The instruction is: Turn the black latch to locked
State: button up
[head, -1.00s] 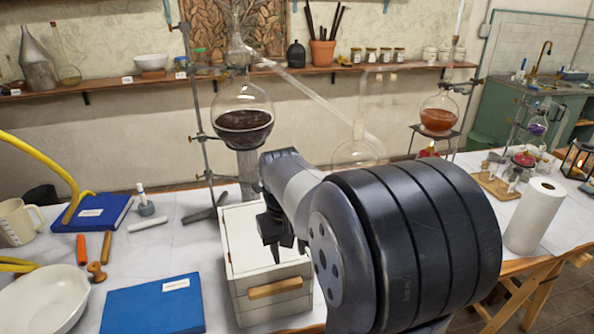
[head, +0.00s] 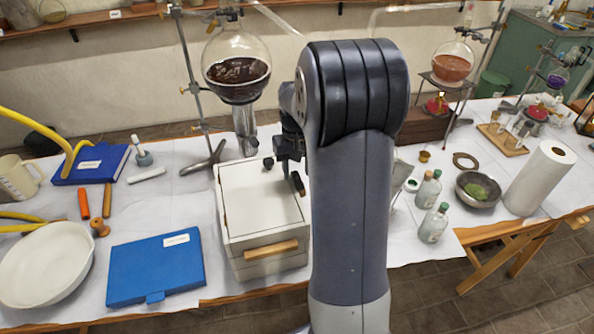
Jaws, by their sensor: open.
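I cannot make out a black latch for certain. A white box (head: 262,205) with a flat lid and a wooden handle (head: 271,249) on its front stands on the table, left of my arm. My gripper (head: 284,173) is dark, open and seems empty. It is over or beside the right rear part of the white box, and I cannot tell whether it touches it. Small dark parts there could be fingers or a fitting of the box. My arm hides the box's right side and what lies behind it.
Left of the box are a blue case (head: 155,270), a white bowl (head: 47,268) and a blue book (head: 92,163). A round flask (head: 236,70) on a stand is behind it. Right of my arm are bottles (head: 433,222), a dark bowl (head: 478,189) and a paper roll (head: 540,178).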

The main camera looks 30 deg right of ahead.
jog(key=shift+f, duration=0.85)
jog(key=shift+c, duration=0.3)
grip_shut()
